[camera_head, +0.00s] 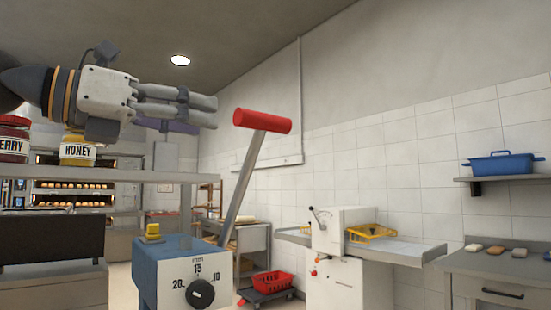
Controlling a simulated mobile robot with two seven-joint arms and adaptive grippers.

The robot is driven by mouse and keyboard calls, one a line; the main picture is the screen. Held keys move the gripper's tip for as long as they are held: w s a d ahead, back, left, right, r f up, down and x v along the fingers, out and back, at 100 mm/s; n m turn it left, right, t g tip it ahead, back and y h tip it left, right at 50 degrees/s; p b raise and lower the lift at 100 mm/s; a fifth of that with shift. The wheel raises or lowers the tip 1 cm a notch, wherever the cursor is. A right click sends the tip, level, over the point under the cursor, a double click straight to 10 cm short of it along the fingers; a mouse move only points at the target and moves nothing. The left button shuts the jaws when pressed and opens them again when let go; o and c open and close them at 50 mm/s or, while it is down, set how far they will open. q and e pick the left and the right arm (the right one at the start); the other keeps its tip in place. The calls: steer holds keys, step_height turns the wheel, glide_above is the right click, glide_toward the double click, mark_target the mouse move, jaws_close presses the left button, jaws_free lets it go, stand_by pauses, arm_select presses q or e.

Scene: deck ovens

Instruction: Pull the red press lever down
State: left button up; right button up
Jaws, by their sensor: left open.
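The red press lever (262,121) has a red crosswise grip on top of a grey metal rod. The rod rises, leaning slightly right, from behind the blue press (165,262), whose white front panel carries a black dial (200,293). The lever stands raised. My left gripper (215,110) comes in from the left at about the height of the red grip. Its fingertips point right and end a little short of the grip, apart from it in the picture. It is open and holds nothing that I can see. My right gripper is not in view.
A shelf (120,176) under my left arm holds a honey jar (77,150) and a dark red jar (13,140). A white machine (340,255) and a counter (500,270) stand at right. A red basket (266,285) sits low behind the press.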

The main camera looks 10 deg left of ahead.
mark_target(254, 120)
arm_select(q)
steer(key=x, duration=0.3)
steer(key=r+x, duration=0.1)
steer(key=x, duration=0.2)
steer(key=d+x, duration=0.1)
steer(key=x, duration=0.3)
steer(key=shift+s+r, duration=0.3)
steer(key=shift+r, duration=0.1)
steer(key=shift+c, duration=0.3)
jaws_close()
steer(key=shift+w+f, duration=0.1)
